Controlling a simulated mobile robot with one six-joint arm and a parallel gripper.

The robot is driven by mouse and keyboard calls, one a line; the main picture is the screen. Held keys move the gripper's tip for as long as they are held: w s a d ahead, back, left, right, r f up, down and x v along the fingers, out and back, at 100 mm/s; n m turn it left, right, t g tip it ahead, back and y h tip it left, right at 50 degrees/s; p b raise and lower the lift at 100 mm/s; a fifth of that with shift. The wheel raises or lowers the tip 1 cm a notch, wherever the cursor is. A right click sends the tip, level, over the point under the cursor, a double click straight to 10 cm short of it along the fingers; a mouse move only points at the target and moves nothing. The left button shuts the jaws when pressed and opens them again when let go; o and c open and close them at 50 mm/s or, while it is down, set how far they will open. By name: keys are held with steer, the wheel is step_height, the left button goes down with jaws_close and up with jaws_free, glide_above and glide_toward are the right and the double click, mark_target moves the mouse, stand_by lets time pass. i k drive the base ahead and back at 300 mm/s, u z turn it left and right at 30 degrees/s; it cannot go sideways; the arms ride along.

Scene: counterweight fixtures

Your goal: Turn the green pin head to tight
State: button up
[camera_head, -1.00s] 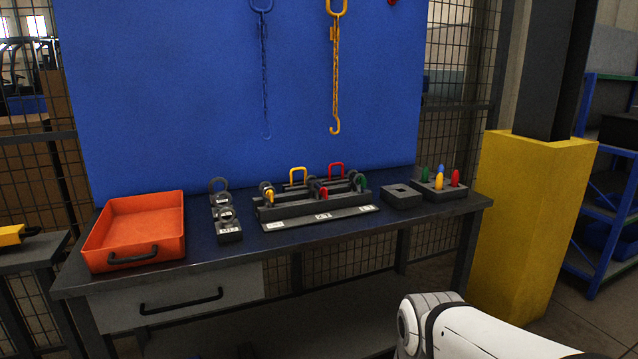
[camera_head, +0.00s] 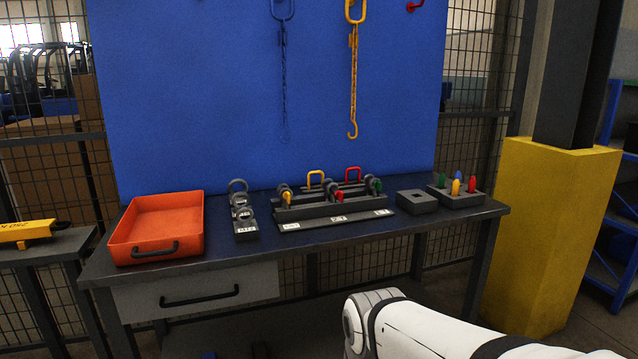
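The green pin head (camera_head: 376,185) is small and sits at the right end of the dark grey fixture (camera_head: 330,208) on the bench. A yellow pin head (camera_head: 287,199) is at the fixture's left and a red one (camera_head: 340,197) near its middle. Whether the green head is tight or loose is too small to tell. My white arm shows at the lower right, in front of and below the bench. My gripper is outside the view.
At the right are a grey block with a square hole (camera_head: 417,202) and a holder with coloured pegs (camera_head: 464,199). A yellow pillar base (camera_head: 540,230) stands right of the bench.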

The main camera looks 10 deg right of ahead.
mark_target(377, 185)
steer(key=i, duration=0.95)
